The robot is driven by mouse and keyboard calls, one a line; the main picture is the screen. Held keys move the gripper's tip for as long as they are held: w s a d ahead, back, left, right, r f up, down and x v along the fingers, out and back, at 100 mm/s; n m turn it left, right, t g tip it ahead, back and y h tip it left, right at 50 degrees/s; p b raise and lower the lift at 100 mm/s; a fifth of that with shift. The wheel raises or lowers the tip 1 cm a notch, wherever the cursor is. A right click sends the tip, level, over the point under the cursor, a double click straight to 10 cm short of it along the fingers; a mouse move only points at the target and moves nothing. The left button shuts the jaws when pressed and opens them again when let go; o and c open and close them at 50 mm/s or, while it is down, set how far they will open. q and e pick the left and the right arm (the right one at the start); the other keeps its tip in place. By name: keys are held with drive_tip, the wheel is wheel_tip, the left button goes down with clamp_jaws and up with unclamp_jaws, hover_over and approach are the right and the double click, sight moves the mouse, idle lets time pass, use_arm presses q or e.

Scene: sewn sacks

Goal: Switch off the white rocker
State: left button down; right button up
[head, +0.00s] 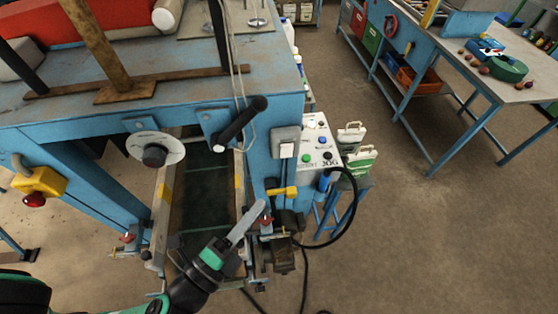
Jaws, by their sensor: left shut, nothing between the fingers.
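The white rocker (287,150) sits on a grey switch box (281,135) on the blue machine frame, right of the black handle. It is too small to tell which side is pressed in. My left gripper (261,204) comes up from the bottom of the head view. Its grey fingers are shut and empty, pointing up and right, and their tips show below and left of the rocker, apart from it. My right gripper is not in view.
A control panel (327,157) marked JOG, with several buttons, stands right of the switch box. A yellow lever (283,192) lies below it. A black-gripped handle (243,120) and a round dial (155,149) are to the left. A black cable hangs at right.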

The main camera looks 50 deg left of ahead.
use_arm(q)
drive_tip(key=p, duration=0.3)
approach(290, 149)
drive_tip(key=w+d, duration=0.2)
drive_tip(key=w, duration=0.1)
drive_tip(key=w+a+p, duration=0.1)
drive_tip(key=w+a+r+p, duration=0.1)
drive_tip(key=a, duration=0.1)
drive_tip(key=shift+w+a, duration=0.15)
drive_tip(key=shift+a+f, duration=0.1)
drive_tip(key=shift+f, duration=0.05)
